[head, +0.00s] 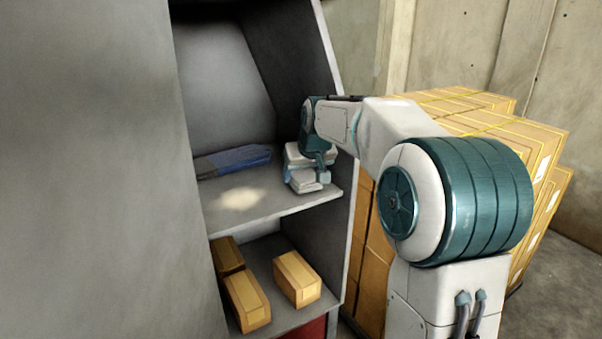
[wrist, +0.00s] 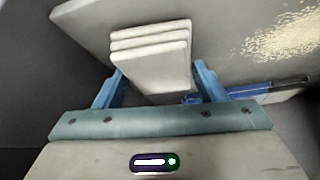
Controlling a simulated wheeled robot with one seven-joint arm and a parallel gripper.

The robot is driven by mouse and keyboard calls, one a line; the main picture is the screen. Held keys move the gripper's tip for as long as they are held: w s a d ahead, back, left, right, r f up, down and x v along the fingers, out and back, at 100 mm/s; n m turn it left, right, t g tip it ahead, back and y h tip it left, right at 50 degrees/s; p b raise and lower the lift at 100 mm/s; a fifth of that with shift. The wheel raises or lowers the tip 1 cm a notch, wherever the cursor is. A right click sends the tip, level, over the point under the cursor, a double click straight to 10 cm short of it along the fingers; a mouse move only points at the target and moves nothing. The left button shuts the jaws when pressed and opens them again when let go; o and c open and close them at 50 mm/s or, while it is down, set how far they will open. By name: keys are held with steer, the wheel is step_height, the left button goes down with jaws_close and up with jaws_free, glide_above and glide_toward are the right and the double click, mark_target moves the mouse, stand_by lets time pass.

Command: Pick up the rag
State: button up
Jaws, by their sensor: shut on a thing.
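The rag (wrist: 153,45) looks like a white stack of folded layers, between my gripper's blue fingers in the wrist view. In the head view the rag (head: 304,183) is a pale block at the right end of the upper shelf (head: 262,207). My gripper (wrist: 157,78) is shut on it, with one finger at each side. In the head view my gripper (head: 308,172) points down over the shelf and partly hides the rag. I cannot tell whether the rag touches the shelf.
A blue and dark grey item (head: 236,160) lies further back on the same shelf. The cabinet's side wall (head: 325,75) stands close to my wrist. Several yellow-brown boxes (head: 297,278) sit on the lower shelf. Stacked cartons (head: 490,125) stand right of the cabinet.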

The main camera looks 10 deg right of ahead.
steer(key=s+d+b, duration=0.2)
steer(key=s+b, duration=0.1)
steer(key=s, duration=1.3)
steer(key=shift+b, duration=0.35)
